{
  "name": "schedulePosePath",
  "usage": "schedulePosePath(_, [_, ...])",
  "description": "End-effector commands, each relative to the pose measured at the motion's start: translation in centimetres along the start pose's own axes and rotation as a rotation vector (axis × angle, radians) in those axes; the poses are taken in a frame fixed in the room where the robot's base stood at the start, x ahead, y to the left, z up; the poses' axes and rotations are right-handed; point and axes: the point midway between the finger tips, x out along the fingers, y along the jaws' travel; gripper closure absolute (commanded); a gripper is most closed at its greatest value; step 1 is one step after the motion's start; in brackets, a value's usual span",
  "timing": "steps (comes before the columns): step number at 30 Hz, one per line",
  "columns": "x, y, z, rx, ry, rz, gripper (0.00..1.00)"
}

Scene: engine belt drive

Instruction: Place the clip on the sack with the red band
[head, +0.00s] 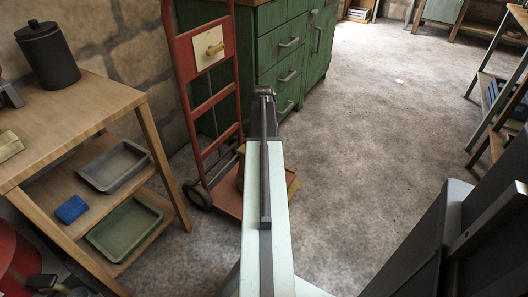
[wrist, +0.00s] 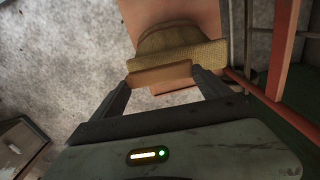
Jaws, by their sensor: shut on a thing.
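In the wrist view, my gripper (wrist: 160,82) is shut on a smooth brown block (wrist: 160,75), which looks like the clip and spans the gap between the fingertips. A tan, coarse-woven sack (wrist: 185,48) lies just beyond it, on the pinkish base plate of the hand truck. The block overlaps the sack's near edge in the picture; I cannot tell whether they touch. No red band shows on the visible part of the sack. In the head view, my arm hides the gripper and most of the sack; a yellowish edge (head: 292,183) shows beside the arm.
A red hand truck (head: 183,62) stands against the green drawer cabinet (head: 290,45); its upright also shows in the wrist view (wrist: 283,50). A wooden shelf table (head: 95,105) with trays is at left. A shelf rack stands at right. The middle floor is clear.

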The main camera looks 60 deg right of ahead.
Motion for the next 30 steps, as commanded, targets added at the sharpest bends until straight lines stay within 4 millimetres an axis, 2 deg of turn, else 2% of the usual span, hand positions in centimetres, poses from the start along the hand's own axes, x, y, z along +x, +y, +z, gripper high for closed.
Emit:
schedulePosePath(2, [0.1,-0.4,-0.8,0.000,0.000,0.000,0.50])
schedulePosePath(7, [0.4,-0.3,-0.8,0.001,0.000,0.000,0.50])
schedulePosePath(14, [4.0,-0.3,-0.8,0.001,0.000,0.000,0.50])
schedulePosePath(20, [3.6,-0.3,-0.8,0.002,0.000,0.000,0.50])
schedulePosePath(25, [4.1,-0.2,-0.8,0.002,0.000,0.000,0.50])
schedulePosePath(26, [4.0,-0.2,-0.8,0.002,0.000,0.000,0.06])
schedulePosePath(27, [3.9,-0.2,-0.8,0.002,0.000,0.000,0.00])
schedulePosePath(30, [3.9,-0.2,-0.8,0.002,0.000,0.000,0.00])
